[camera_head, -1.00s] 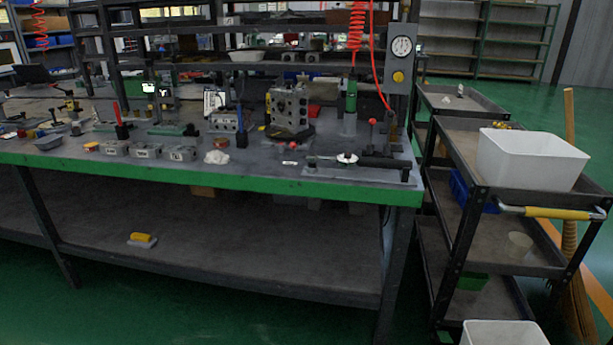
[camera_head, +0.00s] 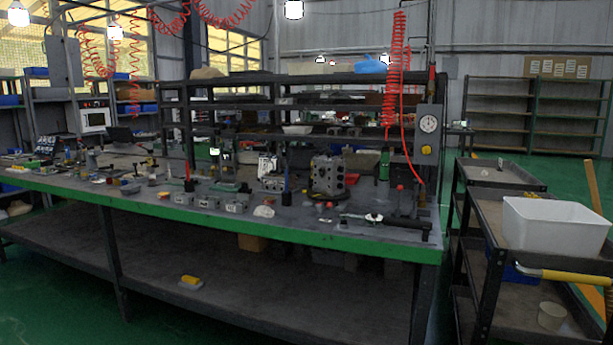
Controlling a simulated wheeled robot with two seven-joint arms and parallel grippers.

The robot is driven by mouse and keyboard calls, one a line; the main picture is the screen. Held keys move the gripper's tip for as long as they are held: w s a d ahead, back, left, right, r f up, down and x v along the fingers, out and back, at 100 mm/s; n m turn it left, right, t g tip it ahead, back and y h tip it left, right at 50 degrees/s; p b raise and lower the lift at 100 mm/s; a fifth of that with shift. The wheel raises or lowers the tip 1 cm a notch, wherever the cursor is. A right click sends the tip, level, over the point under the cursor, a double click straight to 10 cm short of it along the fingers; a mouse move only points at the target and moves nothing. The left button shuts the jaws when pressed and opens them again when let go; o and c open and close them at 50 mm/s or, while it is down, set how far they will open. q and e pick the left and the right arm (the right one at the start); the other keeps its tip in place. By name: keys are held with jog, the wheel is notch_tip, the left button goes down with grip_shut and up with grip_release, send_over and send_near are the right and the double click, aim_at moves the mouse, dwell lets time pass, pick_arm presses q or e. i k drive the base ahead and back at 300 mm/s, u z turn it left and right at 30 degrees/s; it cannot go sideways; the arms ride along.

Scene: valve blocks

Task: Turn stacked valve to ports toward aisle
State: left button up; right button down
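A stacked valve block (camera_head: 328,176), grey metal with several dark round ports on its visible faces, stands upright towards the right end of the green-edged workbench (camera_head: 300,235). A smaller grey valve block (camera_head: 271,172) stands to its left, partly behind a blue-handled tool. Neither of my grippers is in view, and nothing touches the stacked block. Its far side is hidden.
Small labelled grey blocks (camera_head: 208,201) and a white rag (camera_head: 264,211) lie along the bench's front edge. A black-handled tool (camera_head: 390,222) lies at the right front. A cart with a white bin (camera_head: 553,226) stands right of the bench. Green floor is open in front.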

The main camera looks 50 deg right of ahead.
aim_at(328, 174)
jog(key=z, duration=0.05)
jog(key=i, duration=1.8)
jog(key=z, duration=1.45)
jog(key=i, duration=1)
jog(key=z, duration=0.9)
